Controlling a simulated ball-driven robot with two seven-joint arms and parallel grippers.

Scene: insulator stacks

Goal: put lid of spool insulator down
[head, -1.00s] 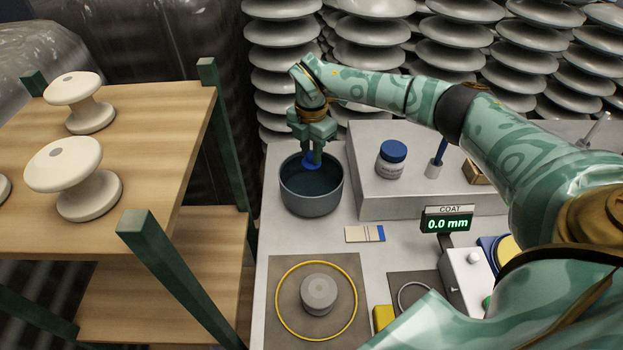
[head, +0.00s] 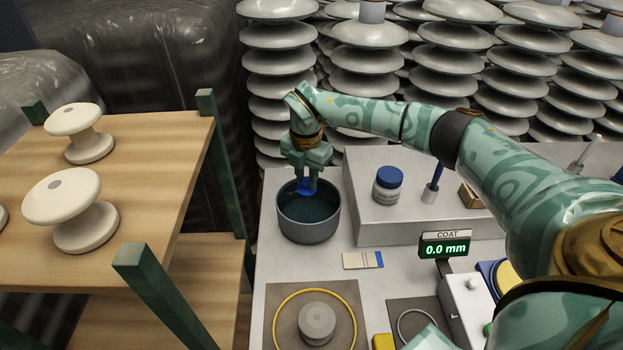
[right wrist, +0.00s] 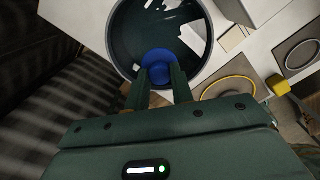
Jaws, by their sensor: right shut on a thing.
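My right gripper (head: 309,174) points down at the dark round pot (head: 308,228). It is shut on a small blue piece (head: 306,187), which is over or inside the pot's mouth; its lower part is hard to make out. In the right wrist view, the blue piece (right wrist: 158,66) looks rounded between the fingertips, against the pot's dark inside. I cannot tell if it is a lid. White spool insulators (head: 62,208) stand on the wooden shelf (head: 150,190) at the left. A grey round piece (head: 317,320) sits inside a yellow ring on a mat. My left gripper is not in view.
A blue-capped jar (head: 388,186) and a blue-handled tool in a holder (head: 430,193) stand on the grey raised block (head: 400,228). The COAT display (head: 446,248) reads 0.0 mm. A small card (head: 362,260) lies on the bench. Stacked insulators (head: 370,60) fill the back.

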